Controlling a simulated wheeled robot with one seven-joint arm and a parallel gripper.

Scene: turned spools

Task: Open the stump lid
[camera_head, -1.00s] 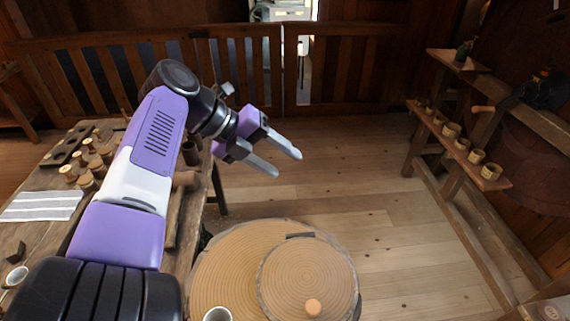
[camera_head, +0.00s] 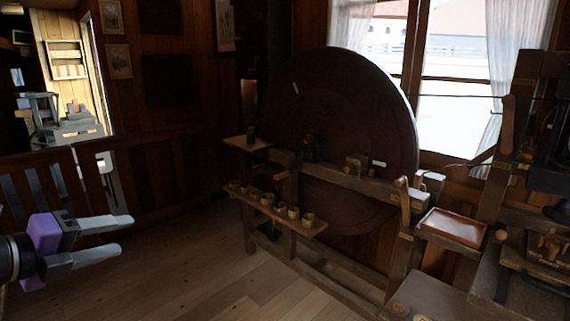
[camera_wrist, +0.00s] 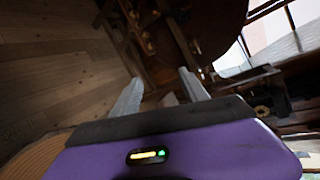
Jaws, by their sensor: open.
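My gripper (camera_head: 126,234) is at the left of the head view, its two pale fingers apart with nothing between them. In the wrist view the gripper (camera_wrist: 160,78) also shows its fingers spread, with floor and dim workshop beyond. A piece of round, ringed wood, which looks like the stump (camera_wrist: 32,155), shows at the lower left corner of the wrist view, partly hidden by the gripper body. The stump and its lid are not in the head view now, and I cannot tell the lid's state.
A low bench with several small cups (camera_head: 293,213) stands before a large dark wheel (camera_head: 335,120). A workbench with a reddish tray (camera_head: 452,228) is at the right. A wooden railing (camera_head: 150,165) runs along the back left. The plank floor (camera_head: 170,270) between is clear.

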